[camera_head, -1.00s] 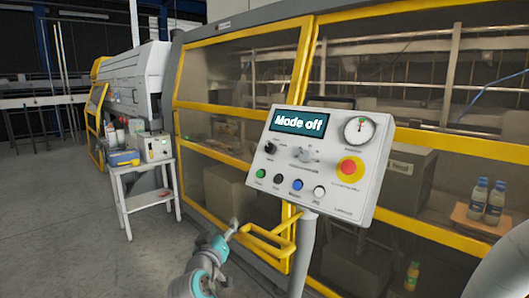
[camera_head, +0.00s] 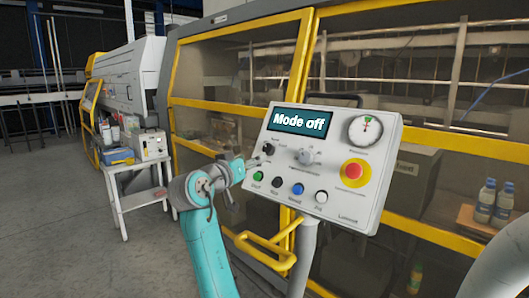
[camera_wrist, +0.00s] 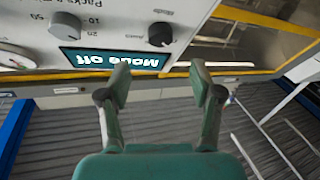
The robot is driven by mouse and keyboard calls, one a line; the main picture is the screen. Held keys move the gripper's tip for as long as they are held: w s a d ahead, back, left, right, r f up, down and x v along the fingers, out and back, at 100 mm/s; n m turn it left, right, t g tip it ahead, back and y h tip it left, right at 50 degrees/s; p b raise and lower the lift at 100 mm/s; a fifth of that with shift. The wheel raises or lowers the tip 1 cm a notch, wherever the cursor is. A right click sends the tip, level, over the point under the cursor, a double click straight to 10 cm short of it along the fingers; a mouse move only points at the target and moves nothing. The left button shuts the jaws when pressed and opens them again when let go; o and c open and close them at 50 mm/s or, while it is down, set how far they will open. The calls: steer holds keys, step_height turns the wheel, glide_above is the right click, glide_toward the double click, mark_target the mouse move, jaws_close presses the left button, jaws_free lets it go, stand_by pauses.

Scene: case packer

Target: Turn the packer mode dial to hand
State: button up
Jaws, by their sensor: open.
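The black mode dial (camera_head: 268,149) is at the left of the grey control panel (camera_head: 345,206), below the display (camera_head: 300,121), which reads "Mode off". My gripper (camera_head: 257,161) is beside the panel's left edge, close to the dial. In the upside-down wrist view, my gripper (camera_wrist: 161,72) is open and empty, fingers apart. The black dial (camera_wrist: 160,35) lies ahead, roughly centred between the fingertips but beyond them, with no visible contact.
A grey numbered dial (camera_head: 305,156) sits right of the mode dial, with several push buttons below. A red stop button (camera_head: 353,172) and a gauge (camera_head: 364,130) are at the right. A yellow handle (camera_head: 268,256) juts out below the panel.

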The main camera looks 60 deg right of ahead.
mark_target(265, 149)
steer(key=d, duration=0.8)
steer(key=shift+w+d, duration=0.3)
steer(key=shift+d, duration=0.05)
steer(key=c, duration=1.1)
steer(key=shift+c, duration=0.2)
steer(key=shift+m+g, duration=0.3)
steer(key=shift+m, duration=0.2)
steer(key=m+g, duration=0.1)
steer(key=m, duration=0.1)
steer(key=m+g, duration=0.1)
steer(key=m, duration=0.1)
steer(key=m+g, duration=0.1)
steer(key=m, duration=0.1)
steer(key=shift+w+g, duration=0.4)
steer(key=shift+w+d+m+g+y, duration=0.1)
steer(key=shift+m+g+y, duration=0.25)
steer(key=shift+m+g, duration=0.85)
steer(key=shift+w+m+g+y, duration=0.1)
steer(key=shift+m+g+y, duration=0.3)
steer(key=shift+m, duration=1.5)
